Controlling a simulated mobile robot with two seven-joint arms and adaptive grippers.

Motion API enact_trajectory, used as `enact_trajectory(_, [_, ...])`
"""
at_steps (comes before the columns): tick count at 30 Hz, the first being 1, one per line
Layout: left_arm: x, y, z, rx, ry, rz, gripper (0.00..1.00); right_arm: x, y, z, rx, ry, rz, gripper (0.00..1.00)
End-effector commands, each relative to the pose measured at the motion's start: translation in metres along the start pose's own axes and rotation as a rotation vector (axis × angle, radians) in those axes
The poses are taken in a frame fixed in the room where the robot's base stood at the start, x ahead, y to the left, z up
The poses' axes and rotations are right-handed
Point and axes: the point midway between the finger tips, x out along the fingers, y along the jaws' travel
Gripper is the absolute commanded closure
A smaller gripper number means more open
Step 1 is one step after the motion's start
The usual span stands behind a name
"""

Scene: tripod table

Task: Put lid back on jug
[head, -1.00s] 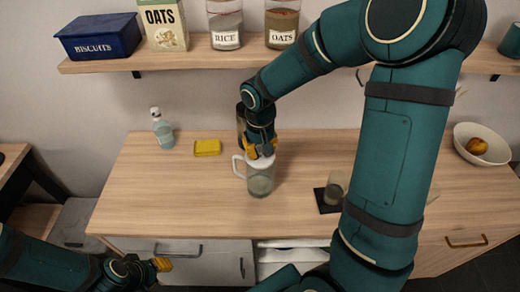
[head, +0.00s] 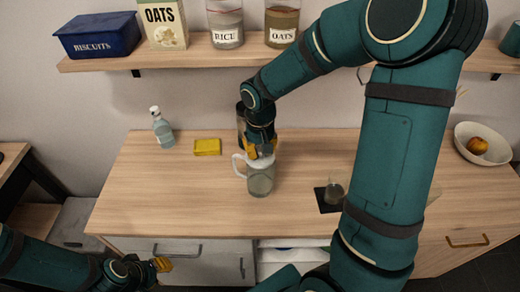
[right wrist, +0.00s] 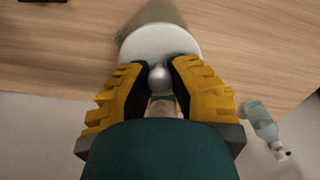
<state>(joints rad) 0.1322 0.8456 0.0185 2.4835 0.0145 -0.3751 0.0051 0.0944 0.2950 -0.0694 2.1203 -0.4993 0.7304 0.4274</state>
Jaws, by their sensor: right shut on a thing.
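The jug (head: 261,182) is a clear vessel with a white handle at its left, upright on the wooden counter. The white lid (head: 264,161) lies at the jug's top; whether it is fully seated I cannot tell. My right gripper (head: 259,152) is over the jug. In the right wrist view the right gripper (right wrist: 159,75) is shut on the round metal knob of the lid (right wrist: 158,42), with the jug (right wrist: 153,13) beyond. My left gripper (head: 162,264) is low at the left, away from the jug; its jaw state is unclear.
On the counter (head: 150,215) are a yellow sponge (head: 207,147), a bottle (head: 162,128), a glass on a dark coaster (head: 328,207) and a bowl (head: 483,155) with fruit. A shelf (head: 190,56) with jars and boxes is above. My right arm hides part of the counter.

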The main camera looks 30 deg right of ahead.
Motion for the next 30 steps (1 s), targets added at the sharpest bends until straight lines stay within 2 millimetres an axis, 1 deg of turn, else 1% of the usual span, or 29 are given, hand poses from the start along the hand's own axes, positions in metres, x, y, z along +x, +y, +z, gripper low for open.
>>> enact_trajectory(11, [0.0006,-0.0002,0.0001,0.0,0.0,0.0,0.66,0.0001,0.0001,-0.0001,0.0,0.0,0.0,1.0])
enact_trajectory(12, [0.0006,-0.0002,0.0001,0.0,0.0,0.0,0.66,0.0001,0.0001,-0.0001,0.0,0.0,0.0,0.7])
enact_trajectory(13, [0.0006,-0.0002,0.0001,0.0,0.0,0.0,0.66,0.0001,0.0001,-0.0001,0.0,0.0,0.0,0.59])
enact_trajectory(14, [0.0006,-0.0002,0.0001,0.0,0.0,0.0,0.66,0.0001,0.0001,-0.0001,0.0,0.0,0.0,0.51])
enact_trajectory(20, [0.0006,-0.0002,0.0001,0.0,0.0,0.0,0.66,0.0001,0.0001,-0.0001,0.0,0.0,0.0,0.51])
enact_trajectory(23, [0.0006,-0.0002,0.0001,0.0,0.0,0.0,0.66,0.0002,0.0001,0.0,0.0,0.0,0.0,0.2])
enact_trajectory(24, [0.0006,-0.0002,0.0001,0.0,0.0,0.0,0.66,0.0002,0.0001,0.0,0.0,0.0,0.0,0.17])
enact_trajectory(30, [0.0006,-0.0002,0.0001,0.0,0.0,0.0,0.66,0.0002,0.0001,0.0,0.0,0.0,0.0,0.17])
